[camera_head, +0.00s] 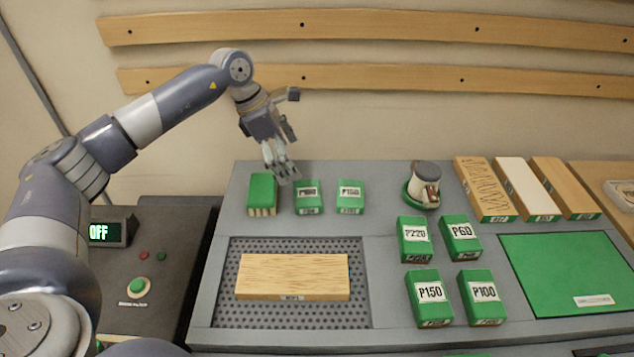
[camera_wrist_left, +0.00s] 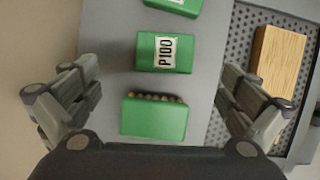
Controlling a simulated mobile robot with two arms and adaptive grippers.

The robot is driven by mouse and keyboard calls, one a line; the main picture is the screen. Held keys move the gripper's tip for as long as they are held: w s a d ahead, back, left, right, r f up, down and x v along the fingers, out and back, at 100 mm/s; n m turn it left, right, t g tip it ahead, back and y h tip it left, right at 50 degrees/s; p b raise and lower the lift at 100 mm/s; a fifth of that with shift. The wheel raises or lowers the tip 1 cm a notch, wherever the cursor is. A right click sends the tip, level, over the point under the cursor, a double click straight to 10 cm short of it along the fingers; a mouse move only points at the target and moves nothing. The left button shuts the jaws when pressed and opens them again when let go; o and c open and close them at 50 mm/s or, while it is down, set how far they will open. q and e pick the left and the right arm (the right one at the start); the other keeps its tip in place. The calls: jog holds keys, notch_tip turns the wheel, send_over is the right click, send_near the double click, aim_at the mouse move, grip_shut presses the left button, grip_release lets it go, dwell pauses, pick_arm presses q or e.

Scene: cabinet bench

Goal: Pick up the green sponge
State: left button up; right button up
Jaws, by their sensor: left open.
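The green sponge appears to be the plain green block (camera_head: 262,188) at the back left of the grey bench. It has no label, and a pale bumpy edge shows along its lower side. It also shows between the fingers in the left wrist view (camera_wrist_left: 153,118). My left gripper (camera_head: 281,172) is open and empty, just above and slightly right of this block, pointing down. Its spread fingers also show in the left wrist view (camera_wrist_left: 160,72), one on each side of the block and apart from it. My right gripper is not in view.
Two labelled green blocks (camera_head: 308,196) (camera_head: 350,196) stand right of the unlabelled one. A wooden board (camera_head: 293,276) lies on the perforated panel (camera_head: 300,316). A sander (camera_head: 423,186), several labelled blocks (camera_head: 414,238) and a green mat (camera_head: 570,270) are farther right.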

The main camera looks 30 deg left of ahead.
aim_at(307, 192)
pick_arm(q)
jog(key=x, duration=0.3)
jog(key=shift+s+d+f+p, duration=0.25)
jog(key=shift+s+f+p, duration=0.05)
jog(key=shift+p, duration=0.1)
jog(key=shift+w+d+f, duration=0.1)
jog(key=shift+f, duration=0.25)
jog(key=p+x, duration=0.1)
jog(key=x, duration=0.1)
jog(key=p+x, duration=0.1)
jog(key=x, duration=0.2)
jog(key=shift+s, duration=0.2)
jog(key=shift+w+f, duration=0.1)
jog(key=shift+f, duration=0.25)
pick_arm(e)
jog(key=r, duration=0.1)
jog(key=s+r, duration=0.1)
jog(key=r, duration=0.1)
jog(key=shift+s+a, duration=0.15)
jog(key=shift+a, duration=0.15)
pick_arm(q)
jog(key=c, duration=0.9)
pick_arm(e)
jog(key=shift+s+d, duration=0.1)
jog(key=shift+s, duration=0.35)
